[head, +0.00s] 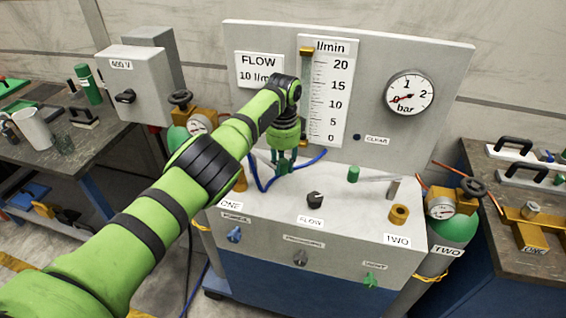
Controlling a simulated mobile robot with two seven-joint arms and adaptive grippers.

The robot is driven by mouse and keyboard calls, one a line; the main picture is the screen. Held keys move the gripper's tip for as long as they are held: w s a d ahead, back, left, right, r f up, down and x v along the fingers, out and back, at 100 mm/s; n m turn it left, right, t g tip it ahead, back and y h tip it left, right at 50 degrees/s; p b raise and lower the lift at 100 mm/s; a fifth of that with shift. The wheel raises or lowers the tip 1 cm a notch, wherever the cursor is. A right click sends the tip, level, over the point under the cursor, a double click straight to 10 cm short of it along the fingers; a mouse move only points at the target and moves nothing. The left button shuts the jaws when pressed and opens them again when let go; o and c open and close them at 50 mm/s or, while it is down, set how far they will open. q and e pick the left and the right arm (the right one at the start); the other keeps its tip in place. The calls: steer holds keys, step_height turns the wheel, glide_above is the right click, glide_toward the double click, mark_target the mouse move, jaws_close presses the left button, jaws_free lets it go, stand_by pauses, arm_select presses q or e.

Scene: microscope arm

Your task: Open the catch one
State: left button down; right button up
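My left arm reaches in from the lower left, and its gripper (284,166) points down over the back of the grey bench top, beside a blue hose (262,184). The fingers are small and dark here, so I cannot tell whether they are open. The label ONE (231,205) is on the left of the bench top, with a brass fitting (241,183) behind it, partly hidden by my arm. A brass fitting (399,214) stands above the label TWO (397,240). No part is clearly readable as a catch. My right gripper is not seen.
A back panel carries a flow scale (328,95) and a bar gauge (409,93). A green cylinder (452,228) stands at the right. Side tables hold tools.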

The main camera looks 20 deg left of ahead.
arm_select(q)
steer(key=c, duration=1)
jaws_free()
steer(key=shift+r, duration=0.3)
step_height(320, 180, up, 11)
steer(key=shift+r, duration=0.15)
